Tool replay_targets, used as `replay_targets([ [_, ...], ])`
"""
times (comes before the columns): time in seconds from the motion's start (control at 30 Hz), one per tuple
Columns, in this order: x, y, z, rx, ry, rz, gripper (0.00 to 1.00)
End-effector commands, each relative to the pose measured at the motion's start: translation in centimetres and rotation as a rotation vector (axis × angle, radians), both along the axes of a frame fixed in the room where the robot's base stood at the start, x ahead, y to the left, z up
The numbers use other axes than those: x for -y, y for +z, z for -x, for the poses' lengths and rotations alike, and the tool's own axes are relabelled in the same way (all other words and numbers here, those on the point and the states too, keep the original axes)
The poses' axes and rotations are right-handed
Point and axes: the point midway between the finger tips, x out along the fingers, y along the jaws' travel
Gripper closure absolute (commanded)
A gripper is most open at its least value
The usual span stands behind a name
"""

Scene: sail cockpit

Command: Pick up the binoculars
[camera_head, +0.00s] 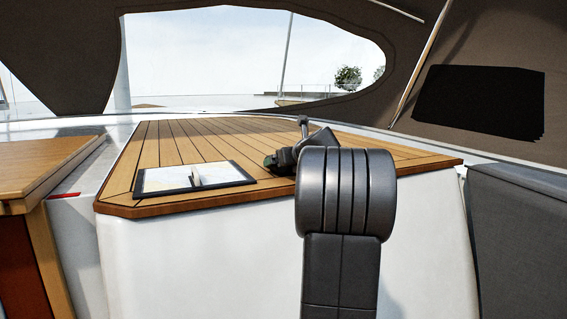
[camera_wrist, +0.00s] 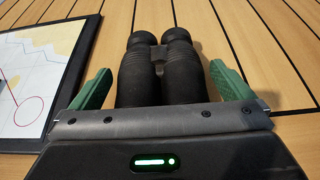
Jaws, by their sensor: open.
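The black binoculars (camera_wrist: 161,72) lie on the teak-planked surface, seen in the wrist view. Their two barrels point away from my gripper. My gripper (camera_wrist: 160,92) is open, with one green finger to the left of the binoculars and one to the right. A gap shows between the binoculars and each finger. The near end of the binoculars is hidden behind the gripper body. In the head view the gripper (camera_head: 280,160) is small and dark on the planked top, and my arm hides most of what is there.
A framed chart (camera_head: 194,177) lies flat on the planked top (camera_head: 180,140), left of the gripper; in the wrist view the chart (camera_wrist: 40,70) is close to the left finger. A wooden ledge (camera_head: 40,165) stands at left and a grey cushion (camera_head: 520,220) at right.

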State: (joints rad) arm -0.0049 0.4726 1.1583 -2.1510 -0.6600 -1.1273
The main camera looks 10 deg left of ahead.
Motion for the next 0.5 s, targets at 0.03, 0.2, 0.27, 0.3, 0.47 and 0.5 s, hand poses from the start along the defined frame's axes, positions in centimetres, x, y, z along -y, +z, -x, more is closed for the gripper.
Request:
replay_targets([
  [0.03,-0.41,-0.18,-0.5,-0.001,0.001,0.0,0.0],
  [0.2,-0.64,-0.44,-0.93,0.002,-0.001,0.001,0.0],
  [0.27,-0.62,-0.45,-0.91,0.002,-0.001,0.001,0.0],
  [0.3,-0.62,-0.45,-0.91,0.001,-0.001,0.001,0.0],
  [0.47,-0.62,-0.45,-0.9,0.001,-0.001,0.001,0.31],
  [0.5,-0.62,-0.46,-0.89,0.001,-0.001,0.001,0.39],
])
